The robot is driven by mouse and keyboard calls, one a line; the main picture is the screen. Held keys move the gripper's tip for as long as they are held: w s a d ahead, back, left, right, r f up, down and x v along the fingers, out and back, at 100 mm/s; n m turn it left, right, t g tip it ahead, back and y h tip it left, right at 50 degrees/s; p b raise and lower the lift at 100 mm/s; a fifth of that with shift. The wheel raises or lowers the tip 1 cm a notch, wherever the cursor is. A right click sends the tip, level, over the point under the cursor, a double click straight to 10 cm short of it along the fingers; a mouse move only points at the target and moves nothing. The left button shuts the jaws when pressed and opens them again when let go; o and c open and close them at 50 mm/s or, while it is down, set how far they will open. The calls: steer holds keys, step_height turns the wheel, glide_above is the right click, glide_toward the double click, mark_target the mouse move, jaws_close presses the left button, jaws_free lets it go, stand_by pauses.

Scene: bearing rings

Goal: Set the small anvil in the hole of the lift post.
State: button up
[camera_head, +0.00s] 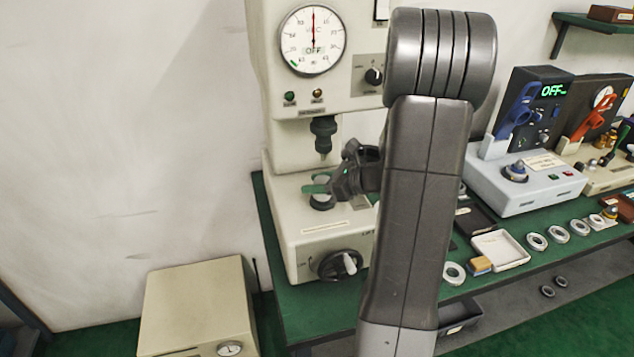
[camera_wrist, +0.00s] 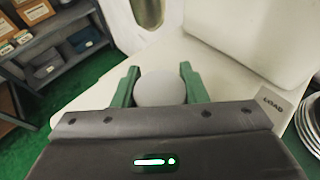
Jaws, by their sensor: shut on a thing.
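My gripper (camera_head: 316,187) reaches in from the right over the base of the cream hardness tester (camera_head: 325,235), below its dark spindle (camera_head: 323,132). In the wrist view its green fingers (camera_wrist: 160,88) are shut on a round, pale grey piece, the small anvil (camera_wrist: 160,89), whose flat top faces the camera. A dark round part, seemingly the lift post (camera_head: 322,203), shows just under the fingers in the head view. The hole is hidden, and I cannot tell whether the anvil touches the post.
The tester's dial (camera_head: 312,40) stands above, and a dark knob (camera_head: 340,264) is on its front. To the right, the green bench holds several metal rings (camera_head: 537,241), a white tray (camera_head: 500,250) and a grey control box (camera_head: 525,185). A beige cabinet (camera_head: 200,305) stands at the lower left.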

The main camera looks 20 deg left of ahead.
steer(key=o, duration=1.4)
steer(key=b+v, duration=0.1)
steer(key=v, duration=1.2)
steer(key=shift+d+r, duration=0.25)
steer(key=shift+d, duration=0.1)
steer(key=p+x, duration=0.1)
steer(key=x, duration=1.2)
steer(key=shift+a+f, duration=0.2)
steer(key=shift+a, duration=0.25)
steer(key=shift+d+r, duration=0.1)
steer(key=shift+r, duration=0.15)
